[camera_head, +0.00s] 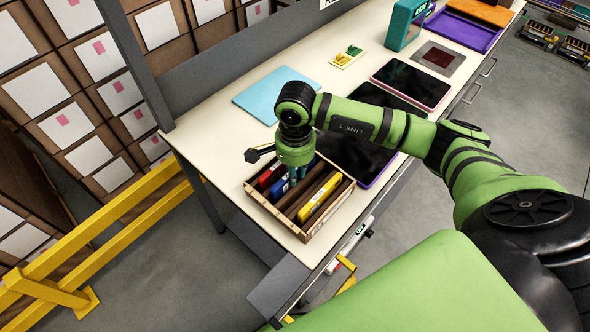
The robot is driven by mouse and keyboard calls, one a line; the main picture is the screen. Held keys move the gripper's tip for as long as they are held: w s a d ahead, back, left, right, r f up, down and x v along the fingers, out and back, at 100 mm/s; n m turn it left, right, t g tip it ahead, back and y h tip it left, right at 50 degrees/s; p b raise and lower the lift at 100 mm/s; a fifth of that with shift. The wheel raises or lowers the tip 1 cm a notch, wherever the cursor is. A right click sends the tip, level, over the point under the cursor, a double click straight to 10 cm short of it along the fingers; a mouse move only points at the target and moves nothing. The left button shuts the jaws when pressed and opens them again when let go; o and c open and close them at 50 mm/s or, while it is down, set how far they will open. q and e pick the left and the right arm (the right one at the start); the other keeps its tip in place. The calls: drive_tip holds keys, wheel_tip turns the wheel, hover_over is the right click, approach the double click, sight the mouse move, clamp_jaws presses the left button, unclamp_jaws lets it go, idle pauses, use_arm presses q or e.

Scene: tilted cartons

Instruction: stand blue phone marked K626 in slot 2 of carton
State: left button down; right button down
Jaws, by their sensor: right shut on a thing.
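The carton (309,235) is an open brown box with dividers, near the table's front left corner. A red phone (270,174) stands in its left part and a yellow phone (319,198) in its right part. The blue phone (280,188) shows between them, upright and low in the carton, just right of the red one. My right gripper (297,178) points down into the carton and is shut on the blue phone. The fingers and wrist hide part of it. The K626 marking and slot numbers cannot be read. My left gripper is out of view.
A light blue sheet (262,97) lies behind the carton. Dark tablets, one a pink-edged tablet (410,84), lie to the right, partly under my arm. A teal box (405,24) and purple tray (465,30) are farther back. The table's front edge is close to the carton.

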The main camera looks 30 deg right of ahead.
drive_tip(key=shift+f+b, duration=0.25)
drive_tip(key=shift+b, duration=0.2)
idle(0.7)
idle(0.4)
drive_tip(key=c, duration=1)
unclamp_jaws()
wheel_tip(320, 180, up, 12)
drive_tip(key=shift+r, duration=0.1)
drive_tip(key=shift+r, duration=0.1)
wheel_tip(320, 180, up, 7)
drive_tip(key=p, duration=0.3)
